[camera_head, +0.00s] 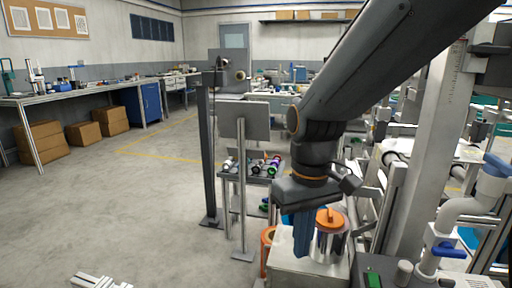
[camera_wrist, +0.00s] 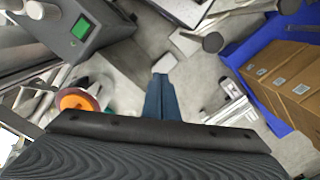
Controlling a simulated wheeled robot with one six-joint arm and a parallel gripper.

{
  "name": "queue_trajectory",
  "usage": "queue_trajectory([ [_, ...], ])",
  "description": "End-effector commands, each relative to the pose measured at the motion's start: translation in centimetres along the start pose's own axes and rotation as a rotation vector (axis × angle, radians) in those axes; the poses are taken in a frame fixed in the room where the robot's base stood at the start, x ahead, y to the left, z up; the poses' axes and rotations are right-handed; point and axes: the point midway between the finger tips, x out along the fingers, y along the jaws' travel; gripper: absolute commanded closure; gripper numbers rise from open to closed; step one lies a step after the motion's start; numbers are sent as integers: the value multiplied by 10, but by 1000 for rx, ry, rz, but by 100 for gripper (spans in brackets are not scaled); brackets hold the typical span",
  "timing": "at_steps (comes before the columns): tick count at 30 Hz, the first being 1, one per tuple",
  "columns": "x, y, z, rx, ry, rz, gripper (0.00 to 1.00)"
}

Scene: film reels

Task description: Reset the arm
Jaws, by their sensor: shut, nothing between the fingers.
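My gripper (camera_head: 302,236) hangs below my dark grey wrist in the head view, with its blue fingers pointing down. The fingers are together and empty. They hang in front of the metal cylinder with an orange top and partly cover its left side. In the wrist view my gripper (camera_wrist: 160,84) shows as blue fingers close together, pointing at the grey floor. My arm reaches in from the upper right of the head view and bends down at the wrist.
The metal cylinder with an orange top (camera_head: 331,222) stands on a pale bench. A small rack (camera_head: 250,172) holds several reels or rolls. Cardboard boxes in a blue bin (camera_wrist: 285,85) are right in the wrist view. Open floor (camera_head: 130,205) lies left.

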Motion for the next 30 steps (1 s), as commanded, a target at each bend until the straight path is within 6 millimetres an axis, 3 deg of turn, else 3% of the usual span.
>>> queue_trajectory([
  [3, 4, -4, 28, 57, 11, -10, 100],
  [13, 19, -14, 84, 183, 30, -32, 100],
  [30, -28, 22, 93, 290, 20, -5, 100],
])
